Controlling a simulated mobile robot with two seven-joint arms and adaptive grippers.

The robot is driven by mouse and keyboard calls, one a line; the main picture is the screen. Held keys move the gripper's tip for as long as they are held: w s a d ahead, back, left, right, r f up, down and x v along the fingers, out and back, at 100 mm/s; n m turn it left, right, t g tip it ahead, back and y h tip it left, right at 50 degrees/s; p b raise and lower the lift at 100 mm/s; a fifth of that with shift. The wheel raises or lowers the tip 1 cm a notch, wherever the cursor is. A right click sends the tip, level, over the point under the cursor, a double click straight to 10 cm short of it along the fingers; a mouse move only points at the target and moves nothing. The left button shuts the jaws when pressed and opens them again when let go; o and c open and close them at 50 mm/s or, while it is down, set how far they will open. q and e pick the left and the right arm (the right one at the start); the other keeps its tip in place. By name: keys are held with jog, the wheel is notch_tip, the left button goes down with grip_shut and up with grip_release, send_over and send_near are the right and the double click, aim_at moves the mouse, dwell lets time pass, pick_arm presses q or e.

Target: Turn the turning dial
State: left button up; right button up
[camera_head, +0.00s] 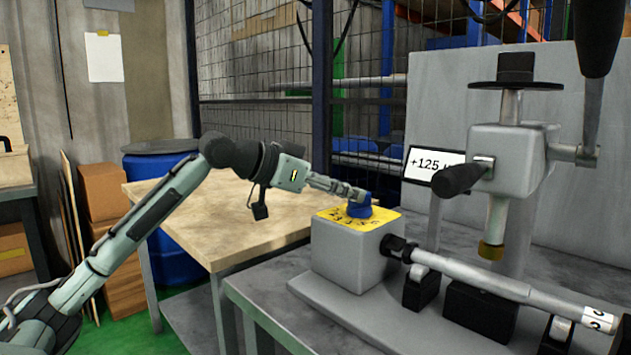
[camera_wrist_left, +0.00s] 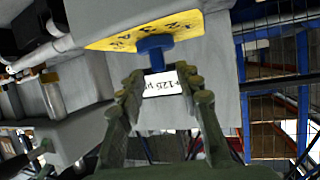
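The blue turning dial (camera_head: 359,206) sits on a yellow plate with black markings (camera_head: 375,217), on top of a grey block (camera_head: 345,252) of the grinder. My left gripper (camera_head: 352,190) reaches in from the left with its fingertips at the dial. In the left wrist view, the dial's blue grip (camera_wrist_left: 155,50) points toward the space between the fingertips (camera_wrist_left: 160,76). The two fingers are spread apart, with a gap beside the grip; I cannot tell whether either touches it. My right gripper is in neither view.
A small display reading about +125 (camera_head: 432,168) stands right of the dial. A grey spindle head with black handles (camera_head: 510,160) and a horizontal shaft (camera_head: 480,279) lie to the right. A wooden table (camera_head: 225,205) and blue barrel (camera_head: 160,195) stand behind my left arm.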

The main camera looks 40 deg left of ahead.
pick_arm(q)
jog(key=v, duration=0.7)
jog(key=shift+s, duration=0.2)
jog(key=shift+a, duration=0.1)
